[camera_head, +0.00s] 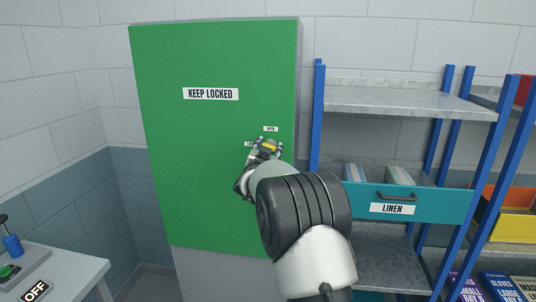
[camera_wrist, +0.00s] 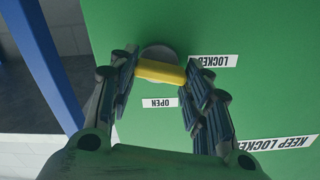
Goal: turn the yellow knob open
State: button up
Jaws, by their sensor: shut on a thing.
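The yellow knob (camera_wrist: 160,72) is a bar on a round grey base, mounted on the green cabinet door (camera_head: 200,150). In the wrist view its bar lies roughly level, with one end toward the LOCKED label (camera_wrist: 209,61). The OPEN label (camera_wrist: 160,102) is below it in that upside-down view. In the head view the OPEN label (camera_head: 270,128) is just above the knob (camera_head: 269,147). My gripper (camera_wrist: 161,68) is shut on the knob, one finger at each end of the bar. My arm hides part of the knob and the LOCKED label in the head view.
A blue-post shelf rack (camera_head: 318,120) with a teal LINEN drawer (camera_head: 440,204) stands close on the right of the cabinet. A grey table (camera_head: 75,272) with a switch and an OFF label is at the lower left. Wall and floor left of the cabinet are clear.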

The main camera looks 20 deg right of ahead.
jog(key=shift+s+d+f+m+b, duration=0.15)
jog(key=shift+m+b, duration=2.25)
jog(key=shift+m, duration=1.25)
jog(key=shift+d+r+m+b, duration=0.1)
jog(key=shift+m+b, duration=2.3)
jog(key=shift+m, duration=1.25)
jog(key=o, duration=1.1)
jog(key=shift+c, duration=0.2)
jog(key=shift+s, duration=0.1)
jog(key=v, duration=1.2)
